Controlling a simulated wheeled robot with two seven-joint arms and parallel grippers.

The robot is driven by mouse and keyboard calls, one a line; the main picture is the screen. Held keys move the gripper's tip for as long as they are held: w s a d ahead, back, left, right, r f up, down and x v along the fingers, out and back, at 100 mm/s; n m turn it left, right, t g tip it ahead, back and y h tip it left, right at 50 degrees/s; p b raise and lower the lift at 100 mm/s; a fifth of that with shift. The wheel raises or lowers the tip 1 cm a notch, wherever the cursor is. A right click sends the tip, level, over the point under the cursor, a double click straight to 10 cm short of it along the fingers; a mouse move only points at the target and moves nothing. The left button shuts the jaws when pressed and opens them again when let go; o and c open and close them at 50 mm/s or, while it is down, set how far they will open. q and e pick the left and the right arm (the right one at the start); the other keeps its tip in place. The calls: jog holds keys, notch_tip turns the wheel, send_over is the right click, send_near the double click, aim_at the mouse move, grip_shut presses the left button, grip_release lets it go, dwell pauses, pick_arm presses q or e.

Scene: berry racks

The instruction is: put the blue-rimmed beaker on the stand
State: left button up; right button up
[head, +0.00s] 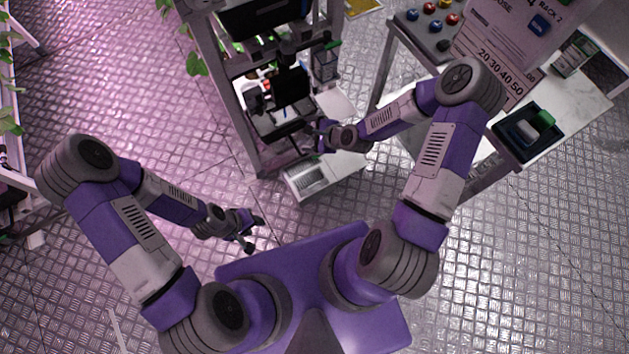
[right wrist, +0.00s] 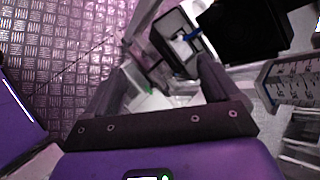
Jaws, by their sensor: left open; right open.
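I cannot pick out the blue-rimmed beaker for certain. A clear container (head: 325,63) is on the rack in the head view. The stand is not clearly told from the dark equipment (head: 290,88) on the rack shelf. My right gripper (head: 320,135) is open and empty at the rack's front; its fingers also show in the right wrist view (right wrist: 165,80). My left gripper (head: 254,233) is open and empty over the floor.
The rack's post (head: 243,125) is close to my right gripper. A white slatted box (head: 308,176) is low in front of the rack. At right, a table holds a black tray (head: 505,148) and a sign (head: 500,50).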

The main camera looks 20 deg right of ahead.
jog(key=s+a+f+n+g, duration=0.2)
jog(key=s+f+n+g, duration=0.1)
jog(key=s+n, duration=0.6)
jog(key=s+a+f+n+g+h, duration=0.1)
jog(key=s+a+f+n+g, duration=0.2)
jog(key=s+n, duration=0.5)
jog(key=s+f+g, duration=0.1)
jog(key=s, duration=0.2)
jog(key=shift+a+n, duration=0.25)
jog(key=shift+n, duration=0.15)
jog(key=shift+f, duration=0.1)
